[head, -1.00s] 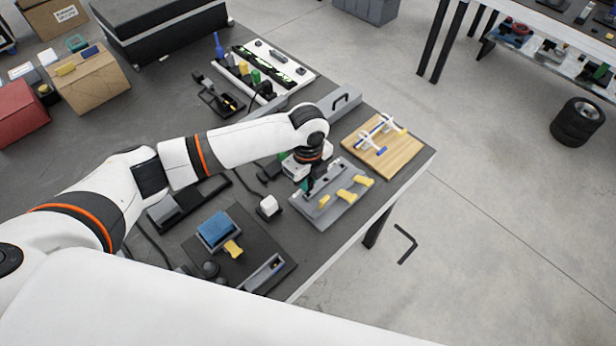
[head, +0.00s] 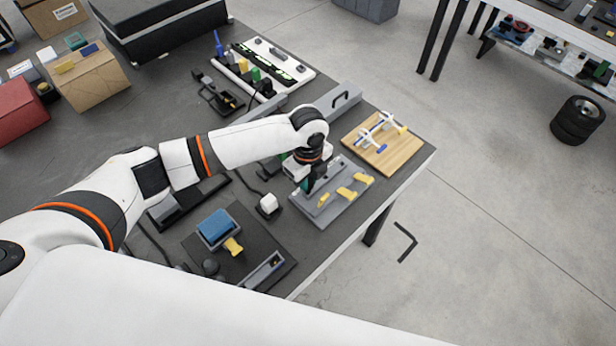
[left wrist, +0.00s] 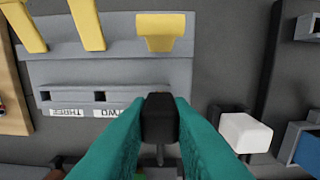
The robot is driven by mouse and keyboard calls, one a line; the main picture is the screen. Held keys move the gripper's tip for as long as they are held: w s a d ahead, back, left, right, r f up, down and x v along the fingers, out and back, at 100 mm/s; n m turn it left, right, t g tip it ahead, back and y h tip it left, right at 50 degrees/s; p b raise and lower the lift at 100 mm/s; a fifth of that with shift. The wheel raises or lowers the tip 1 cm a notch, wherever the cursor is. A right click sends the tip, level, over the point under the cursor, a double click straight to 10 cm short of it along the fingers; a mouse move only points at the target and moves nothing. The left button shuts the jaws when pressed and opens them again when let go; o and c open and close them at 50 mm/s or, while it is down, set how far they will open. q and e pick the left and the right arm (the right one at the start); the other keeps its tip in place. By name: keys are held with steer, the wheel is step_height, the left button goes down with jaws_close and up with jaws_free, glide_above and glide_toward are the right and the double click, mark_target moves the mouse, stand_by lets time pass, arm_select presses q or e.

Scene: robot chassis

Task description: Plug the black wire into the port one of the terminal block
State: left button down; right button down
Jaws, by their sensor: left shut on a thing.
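The grey terminal block (head: 335,212) lies near the table's right edge, with yellow levers on it. In the left wrist view the block (left wrist: 120,70) shows ports marked THREE (left wrist: 44,95) and TWO (left wrist: 99,95), their labels upside down. My left gripper (head: 306,189) is over the block's left side. Its teal fingers (left wrist: 160,125) are shut on the black wire's plug (left wrist: 160,117). The plug is at the block's front edge, right of port TWO, in line with a yellow lever (left wrist: 160,30). It hides the port there, so I cannot tell whether it is inserted. My right gripper is not in view.
A white cube-shaped part (head: 268,204) stands left of the block; it also shows in the wrist view (left wrist: 245,133). A wooden board with clamps (head: 400,154) lies behind right. A dark mat with a blue block (head: 217,228) is front left.

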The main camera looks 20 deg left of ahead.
arm_select(q)
steer(key=shift+f+b, duration=0.35)
steer(key=shift+f, duration=0.45)
steer(key=c, duration=1.2)
jaws_free()
step_height(320, 180, up, 12)
steer(key=b, duration=0.1)
